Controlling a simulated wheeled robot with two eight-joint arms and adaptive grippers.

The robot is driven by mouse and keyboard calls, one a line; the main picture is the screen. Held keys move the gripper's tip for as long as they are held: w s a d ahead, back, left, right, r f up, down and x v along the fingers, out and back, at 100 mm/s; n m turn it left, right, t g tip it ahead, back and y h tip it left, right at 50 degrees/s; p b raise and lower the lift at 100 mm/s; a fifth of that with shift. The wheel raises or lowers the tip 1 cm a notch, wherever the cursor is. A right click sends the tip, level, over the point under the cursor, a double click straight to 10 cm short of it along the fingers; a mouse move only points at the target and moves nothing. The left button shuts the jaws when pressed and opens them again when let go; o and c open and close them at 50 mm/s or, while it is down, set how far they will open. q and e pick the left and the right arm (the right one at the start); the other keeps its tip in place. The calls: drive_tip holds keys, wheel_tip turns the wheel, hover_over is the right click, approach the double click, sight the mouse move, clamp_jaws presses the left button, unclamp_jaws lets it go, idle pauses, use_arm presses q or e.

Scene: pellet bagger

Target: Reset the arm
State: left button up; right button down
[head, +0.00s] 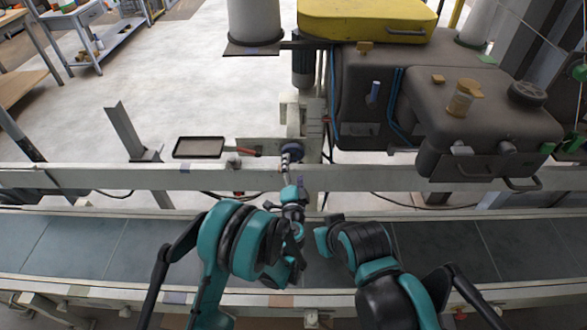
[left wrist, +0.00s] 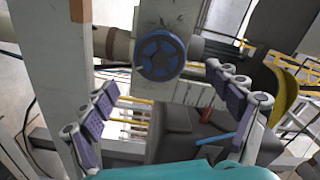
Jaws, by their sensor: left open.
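My left gripper (head: 291,186) reaches forward over the conveyor, just short of a blue round knob (head: 292,152) on the machine's grey post. In the left wrist view, the left gripper (left wrist: 160,82) has its purple-padded fingers spread wide, with nothing between them. The blue knob (left wrist: 160,54) shows beyond the fingers, near the top middle, apart from them. My right arm is bent over the conveyor on the right; I cannot make out its gripper.
A conveyor belt (head: 85,245) runs across the front, with a pale rail (head: 100,178) behind it. A small dark panel with a red handle (head: 199,147) stands left of the knob. A dark machine housing (head: 475,115) with a jar (head: 464,98) fills the right. Open floor lies back left.

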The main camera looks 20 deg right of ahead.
idle(0.4)
use_arm(q)
drive_tip(key=s+a+r+n+g+y, duration=0.1)
drive_tip(key=a+r+n+g+y, duration=0.3)
drive_tip(key=a, duration=0.9)
drive_tip(key=s+a+r+n+y, duration=0.1)
drive_tip(key=a+r+n+y, duration=0.2)
drive_tip(key=a+r+n, duration=0.7)
drive_tip(key=s+a+f+m+g, duration=0.1)
drive_tip(key=s+a+m+g, duration=0.1)
drive_tip(key=s+a, duration=0.55)
drive_tip(key=s+a+f+n+g+h, duration=0.1)
drive_tip(key=s+a+f+n+g, duration=0.1)
drive_tip(key=s, duration=0.8)
drive_tip(key=s+a+f+n+g+h, duration=0.1)
drive_tip(key=s+a, duration=0.3)
drive_tip(key=s, duration=0.6)
drive_tip(key=shift+f+n+g, duration=0.65)
drive_tip(key=shift+n+g, duration=0.05)
drive_tip(key=shift+a, duration=0.1)
